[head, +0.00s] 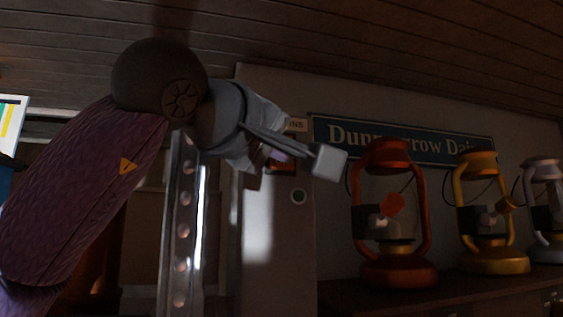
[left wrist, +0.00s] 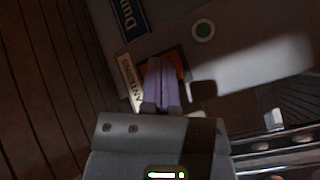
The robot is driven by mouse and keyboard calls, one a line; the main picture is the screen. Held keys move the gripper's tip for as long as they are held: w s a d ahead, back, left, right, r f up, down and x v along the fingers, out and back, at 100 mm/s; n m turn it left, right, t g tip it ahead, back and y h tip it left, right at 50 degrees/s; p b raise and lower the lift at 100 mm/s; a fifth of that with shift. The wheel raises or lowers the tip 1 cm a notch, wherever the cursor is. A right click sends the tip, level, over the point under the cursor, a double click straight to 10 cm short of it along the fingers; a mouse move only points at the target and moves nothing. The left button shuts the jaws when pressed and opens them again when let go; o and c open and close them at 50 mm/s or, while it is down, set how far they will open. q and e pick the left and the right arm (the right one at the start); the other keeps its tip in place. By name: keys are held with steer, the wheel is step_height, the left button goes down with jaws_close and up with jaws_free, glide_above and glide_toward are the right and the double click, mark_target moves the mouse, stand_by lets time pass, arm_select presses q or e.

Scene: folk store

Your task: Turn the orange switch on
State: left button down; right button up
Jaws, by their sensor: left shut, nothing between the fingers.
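The orange switch (head: 286,167) is on the pale wall panel under a small label, mostly covered by my left gripper in the head view. In the left wrist view part of the orange switch (left wrist: 178,58) shows behind the fingers. My left gripper (head: 274,154) is shut and empty, with its purple fingers (left wrist: 161,75) pointing at the switch and overlapping it. I cannot tell whether the fingertips touch it. The switch's position is hidden. My right gripper is in neither view.
A small label (head: 297,125) is above the switch, and a round green button (head: 298,196) is below it. A blue sign (head: 400,140) hangs to the right. Red (head: 398,272), yellow (head: 493,262) and pale (head: 545,250) lanterns stand on a shelf at right. A riveted metal post (head: 181,235) stands left.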

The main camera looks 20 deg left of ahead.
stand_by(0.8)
arm_select(q)
steer(key=shift+w+a, duration=0.25)
steer(key=shift+w, duration=0.1)
steer(key=shift+w+a+p, duration=0.2)
steer(key=shift+w+p, duration=0.1)
steer(key=shift+p, duration=0.1)
stand_by(0.5)
steer(key=shift+s+d, duration=0.1)
steer(key=shift+s, duration=0.05)
steer(key=shift+s+d, duration=0.4)
steer(key=shift+s, duration=0.15)
steer(key=shift+s, duration=0.1)
steer(key=shift+s+d+r+b, duration=0.2)
steer(key=shift+s+d, duration=0.5)
steer(key=shift+s, duration=0.3)
steer(key=shift+s+d+r+b, duration=0.1)
steer(key=shift+s+d+r, duration=0.05)
steer(key=shift+s+d, duration=0.7)
steer(key=shift+s+a, duration=0.1)
steer(key=shift+a, duration=0.1)
